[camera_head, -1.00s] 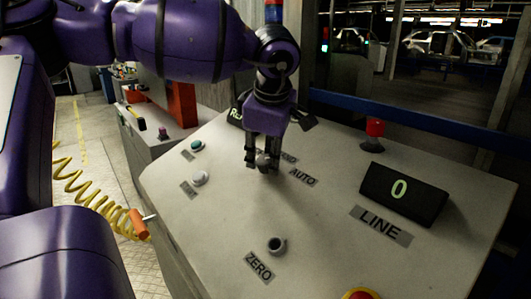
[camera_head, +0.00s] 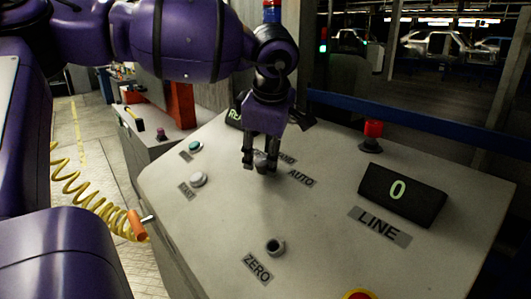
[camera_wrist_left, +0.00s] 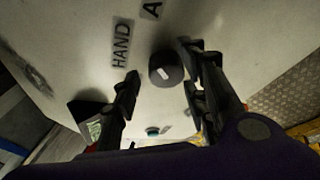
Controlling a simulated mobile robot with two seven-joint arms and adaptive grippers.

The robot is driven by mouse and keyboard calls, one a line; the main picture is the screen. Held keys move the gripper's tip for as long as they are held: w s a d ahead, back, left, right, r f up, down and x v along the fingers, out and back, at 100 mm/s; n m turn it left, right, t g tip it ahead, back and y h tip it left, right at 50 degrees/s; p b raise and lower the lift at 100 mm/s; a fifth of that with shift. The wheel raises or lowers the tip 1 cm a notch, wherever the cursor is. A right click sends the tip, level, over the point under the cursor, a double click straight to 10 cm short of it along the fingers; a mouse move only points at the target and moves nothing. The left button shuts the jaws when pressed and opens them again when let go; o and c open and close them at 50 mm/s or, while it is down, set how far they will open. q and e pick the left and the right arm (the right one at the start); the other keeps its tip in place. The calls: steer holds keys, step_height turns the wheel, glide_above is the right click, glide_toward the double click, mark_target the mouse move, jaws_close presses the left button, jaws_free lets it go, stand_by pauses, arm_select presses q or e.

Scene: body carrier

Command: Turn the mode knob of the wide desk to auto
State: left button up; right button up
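The wide desk (camera_head: 330,225) has a sloping pale top. Its dark round mode knob (camera_head: 261,160) sits below the HAND and AUTO labels, the AUTO label (camera_head: 301,178) being to its right. In the left wrist view the knob (camera_wrist_left: 165,69) shows a short slanted white mark, and the HAND label (camera_wrist_left: 122,43) is beside it. My left gripper (camera_head: 259,163) points down over the knob with one finger on either side. In the left wrist view a gap shows between the knob and the left-hand finger; the other finger is close, contact unclear. My right gripper is out of view.
A green button (camera_head: 196,146) and a white button (camera_head: 198,180) lie left of the knob, the ZERO knob (camera_head: 275,245) nearer. An orange-handled coiled yellow cable (camera_head: 75,184) hangs at the desk's left.

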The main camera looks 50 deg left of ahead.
arm_select(q)
steer(key=v, duration=1.2)
stand_by(0.3)
